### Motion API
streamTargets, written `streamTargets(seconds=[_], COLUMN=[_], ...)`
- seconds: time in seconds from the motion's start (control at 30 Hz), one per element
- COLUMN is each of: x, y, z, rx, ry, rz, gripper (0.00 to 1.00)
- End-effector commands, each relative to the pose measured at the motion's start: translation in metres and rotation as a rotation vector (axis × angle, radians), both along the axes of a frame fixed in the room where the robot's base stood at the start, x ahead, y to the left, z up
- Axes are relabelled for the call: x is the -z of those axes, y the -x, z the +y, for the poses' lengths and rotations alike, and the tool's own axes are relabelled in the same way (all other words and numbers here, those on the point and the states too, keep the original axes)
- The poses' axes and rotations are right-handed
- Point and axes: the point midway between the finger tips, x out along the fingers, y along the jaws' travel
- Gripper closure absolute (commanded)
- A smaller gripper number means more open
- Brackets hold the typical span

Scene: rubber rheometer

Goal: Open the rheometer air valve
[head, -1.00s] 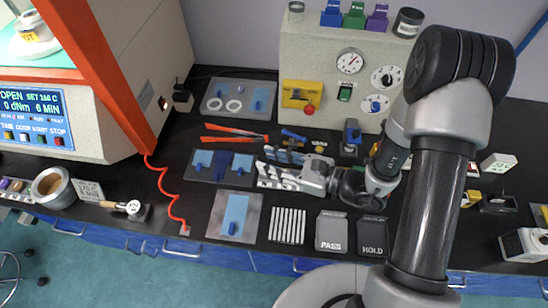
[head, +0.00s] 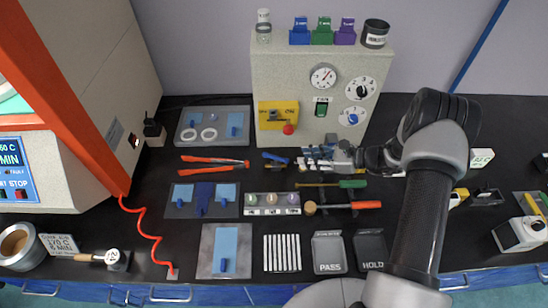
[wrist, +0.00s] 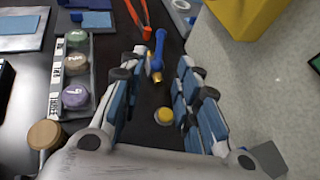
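The air valve (head: 275,157) is a small blue lever with a brass-coloured end, lying on the dark bench in front of the grey console. It also shows in the wrist view (wrist: 159,50), with its blue handle pointing away from me and its brass end nearer. My gripper (head: 312,157) is just right of the valve in the head view. In the wrist view my gripper (wrist: 161,62) is open, with its two padded fingers apart. The valve appears in the gap near the fingertips. I cannot tell whether either finger touches it. A yellow round part (wrist: 164,116) shows between the fingers.
The grey console (head: 262,75) with gauge and dials stands behind the valve, its yellow box (head: 268,113) close above. Red tongs (head: 210,159) lie left.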

Motion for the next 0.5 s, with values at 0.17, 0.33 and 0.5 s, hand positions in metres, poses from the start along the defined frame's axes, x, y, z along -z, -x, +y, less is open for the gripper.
streamTargets(seconds=[0.17, 0.33, 0.5], x=[0.018, 0.031, 0.043], y=[-0.013, -0.025, -0.035], z=[0.037, 0.069, 0.094], rx=[-0.004, -0.005, -0.003], ry=[0.000, 0.000, 0.000], rz=[0.000, -0.002, -0.001], gripper=[0.70, 0.70, 0.70])
